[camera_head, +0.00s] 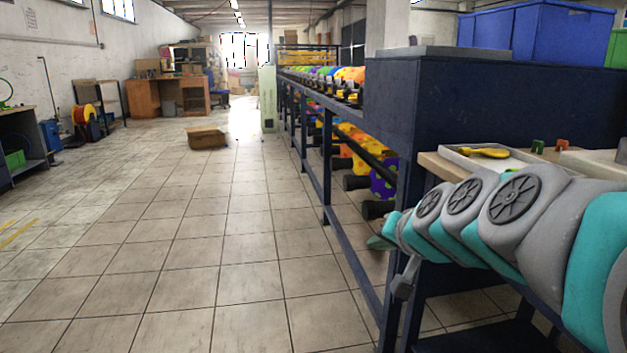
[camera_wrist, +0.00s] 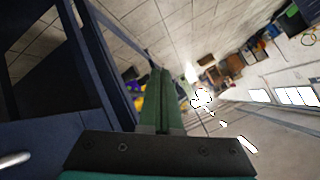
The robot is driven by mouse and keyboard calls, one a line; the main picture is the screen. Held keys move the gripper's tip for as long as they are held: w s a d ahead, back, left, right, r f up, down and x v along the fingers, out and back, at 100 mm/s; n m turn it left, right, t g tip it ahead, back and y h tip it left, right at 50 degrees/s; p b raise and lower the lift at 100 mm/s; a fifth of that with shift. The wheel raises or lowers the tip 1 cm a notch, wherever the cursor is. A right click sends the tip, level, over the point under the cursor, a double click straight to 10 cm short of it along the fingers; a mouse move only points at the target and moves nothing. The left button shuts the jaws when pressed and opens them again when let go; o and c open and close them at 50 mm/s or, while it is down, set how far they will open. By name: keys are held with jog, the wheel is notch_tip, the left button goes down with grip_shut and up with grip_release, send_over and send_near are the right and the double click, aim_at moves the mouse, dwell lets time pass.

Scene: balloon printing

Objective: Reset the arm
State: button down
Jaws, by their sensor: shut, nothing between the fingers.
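My arm reaches in from the right edge of the head view, grey and teal, stretched out level beside the dark blue machine (camera_head: 480,110). My gripper (camera_head: 376,243) is at its far end, partly hidden by my own wrist, over the aisle side of the machine frame. In the wrist view my gripper (camera_wrist: 160,75) shows two green fingers pressed together with nothing between them. The wrist view is tilted, with the floor at the top and the windows at the right.
A white tray (camera_head: 507,164) with a yellow item lies on a ledge behind my arm. The long machine's blue rails (camera_head: 325,165) run away on the right, with colourful balloons along it. A cardboard box (camera_head: 207,138) sits on the tiled floor (camera_head: 180,250), which is otherwise widely clear.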

jog(key=s+a+f+n+g, duration=0.2)
jog(key=s+a+f+g, duration=0.15)
jog(key=s+f, duration=0.5)
jog(key=s+d+f+n+g+h, duration=0.1)
jog(key=s+d+f+g, duration=0.1)
jog(key=s, duration=0.6)
jog(key=s+d+f+g+h+p, duration=0.1)
jog(key=s+d+f+g, duration=0.1)
jog(key=s, duration=0.6)
jog(key=s+d+f+n+g+h+p, duration=0.1)
jog(key=s+f+g, duration=0.3)
jog(key=s, duration=0.4)
jog(key=shift+s+d+f+n+g, duration=0.25)
jog(key=shift+s+d+n+g, duration=0.1)
jog(key=shift+d, duration=0.35)
jog(key=shift+w, duration=0.1)
